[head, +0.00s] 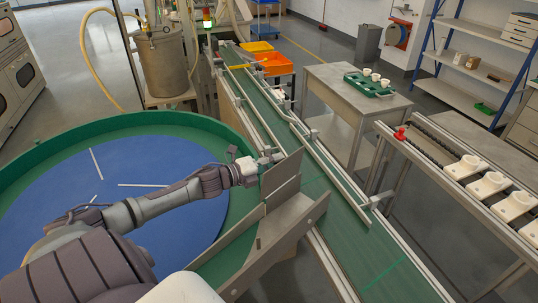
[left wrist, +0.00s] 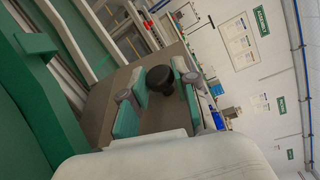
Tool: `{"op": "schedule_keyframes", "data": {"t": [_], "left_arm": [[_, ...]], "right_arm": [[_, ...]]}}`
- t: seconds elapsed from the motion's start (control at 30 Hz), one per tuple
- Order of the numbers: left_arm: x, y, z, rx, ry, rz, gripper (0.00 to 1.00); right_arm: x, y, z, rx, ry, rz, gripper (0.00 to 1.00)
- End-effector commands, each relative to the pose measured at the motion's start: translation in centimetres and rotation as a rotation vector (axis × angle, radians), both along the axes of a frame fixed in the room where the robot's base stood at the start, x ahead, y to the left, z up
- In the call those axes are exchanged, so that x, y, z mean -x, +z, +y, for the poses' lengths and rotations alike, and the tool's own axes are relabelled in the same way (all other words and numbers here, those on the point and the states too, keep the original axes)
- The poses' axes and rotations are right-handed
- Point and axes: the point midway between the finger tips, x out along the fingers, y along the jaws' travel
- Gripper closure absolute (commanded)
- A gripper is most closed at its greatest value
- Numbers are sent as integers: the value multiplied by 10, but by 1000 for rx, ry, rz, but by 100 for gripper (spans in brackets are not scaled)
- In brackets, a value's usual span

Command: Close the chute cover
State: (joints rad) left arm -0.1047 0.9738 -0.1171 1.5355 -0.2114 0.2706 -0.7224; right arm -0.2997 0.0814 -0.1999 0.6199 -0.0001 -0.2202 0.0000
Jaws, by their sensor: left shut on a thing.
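The chute cover (head: 281,181) is a flat grey plate standing up at the chute, between the round green-rimmed table and the conveyor. In the left wrist view the plate (left wrist: 108,98) has a black round knob (left wrist: 160,78). My left gripper (head: 268,158) is at the cover's upper edge in the head view. In the left wrist view its teal-padded fingers (left wrist: 160,98) are shut on the knob, one on each side. The grey chute (head: 290,222) lies below the cover. The knob is hidden in the head view. My right gripper is not in view.
The green conveyor (head: 325,205) with metal rails runs past the chute. A rack with white holders (head: 465,167) stands at right.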

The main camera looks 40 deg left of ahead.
Motion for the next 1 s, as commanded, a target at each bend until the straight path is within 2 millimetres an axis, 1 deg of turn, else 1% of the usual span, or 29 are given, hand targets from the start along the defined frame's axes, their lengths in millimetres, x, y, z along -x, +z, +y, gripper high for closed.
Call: {"op": "schedule_keyframes", "data": {"t": [0.03,0.27,0.5,0.77,1.0], "left_arm": [[1,5,-6,-44,-1,-1,100],[1,4,-28,-263,-1,-12,100],[2,0,-51,-491,-1,-22,100],[3,-11,-74,-737,-2,-31,100],[4,-27,-92,-964,-2,-40,100]], "right_arm": [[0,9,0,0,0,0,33],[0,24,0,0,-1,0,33],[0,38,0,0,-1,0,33],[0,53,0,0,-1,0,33],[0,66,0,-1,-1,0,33]]}}
